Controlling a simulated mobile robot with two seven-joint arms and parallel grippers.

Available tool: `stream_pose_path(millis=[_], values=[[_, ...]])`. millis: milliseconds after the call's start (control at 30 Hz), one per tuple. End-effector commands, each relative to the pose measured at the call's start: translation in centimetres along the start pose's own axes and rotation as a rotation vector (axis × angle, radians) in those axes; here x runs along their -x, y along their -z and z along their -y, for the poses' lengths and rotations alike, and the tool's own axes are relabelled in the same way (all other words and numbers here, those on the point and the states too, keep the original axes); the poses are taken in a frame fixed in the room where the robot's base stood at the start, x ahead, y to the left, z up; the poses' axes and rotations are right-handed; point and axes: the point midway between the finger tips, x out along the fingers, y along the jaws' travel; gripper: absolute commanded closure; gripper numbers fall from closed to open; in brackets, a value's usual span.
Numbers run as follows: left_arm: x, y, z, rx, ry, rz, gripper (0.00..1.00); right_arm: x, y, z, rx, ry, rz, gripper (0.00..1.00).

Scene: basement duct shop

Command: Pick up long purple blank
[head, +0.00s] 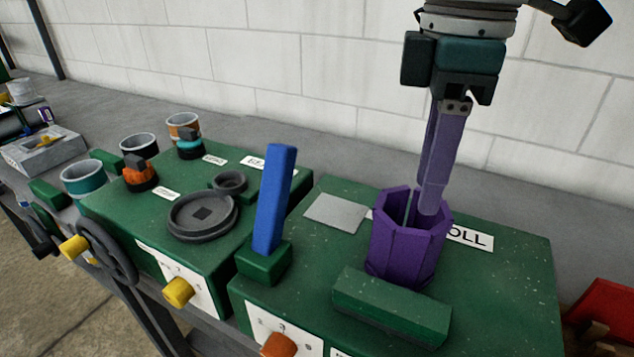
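A purple, eight-sided hollow piece (402,245), which looks like the purple blank, stands upright on the green bench labelled "...OLL" (520,290). Its top is open, and a thin upright line shows inside it. My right gripper (430,200) comes down from above at its far rim. Its two long purplish fingers overlap in this view, and the nearer fingertip shows within the opening. I cannot tell whether the fingers touch the wall or how far apart they are. The piece rests on the bench. My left gripper is not in view.
A blue upright bar (273,200) in a green block stands left of the piece. A long green block (390,307) lies in front, and a pale plate (336,213) lies behind left. Round dies and cups crowd the left bench. A red bin (605,310) is at right.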

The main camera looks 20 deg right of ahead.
Motion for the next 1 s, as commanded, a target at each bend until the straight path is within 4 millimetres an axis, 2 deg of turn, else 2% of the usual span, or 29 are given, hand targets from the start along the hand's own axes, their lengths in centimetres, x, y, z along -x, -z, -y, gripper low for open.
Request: stream_pose_path(millis=[200, 367, 600, 700, 900, 1000], values=[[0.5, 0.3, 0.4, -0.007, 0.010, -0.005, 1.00, -3.0, -0.1, 0.1, -0.001, 0.003, 0.003, 0.60], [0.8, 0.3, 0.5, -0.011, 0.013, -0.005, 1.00, -4.4, 0.0, 0.1, -0.001, 0.003, 0.002, 0.60], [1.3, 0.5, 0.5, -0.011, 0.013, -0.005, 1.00, -8.1, 0.0, 0.1, 0.000, 0.002, 0.001, 0.60], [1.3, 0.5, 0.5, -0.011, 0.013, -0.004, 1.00, -8.8, 0.0, 0.0, 0.001, -0.001, 0.000, 0.60], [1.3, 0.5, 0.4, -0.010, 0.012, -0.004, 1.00, -8.9, 0.0, 0.0, 0.002, -0.002, -0.001, 0.60], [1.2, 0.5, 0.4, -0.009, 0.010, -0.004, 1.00, -8.9, 0.0, 0.0, 0.001, -0.002, -0.001, 0.70]])
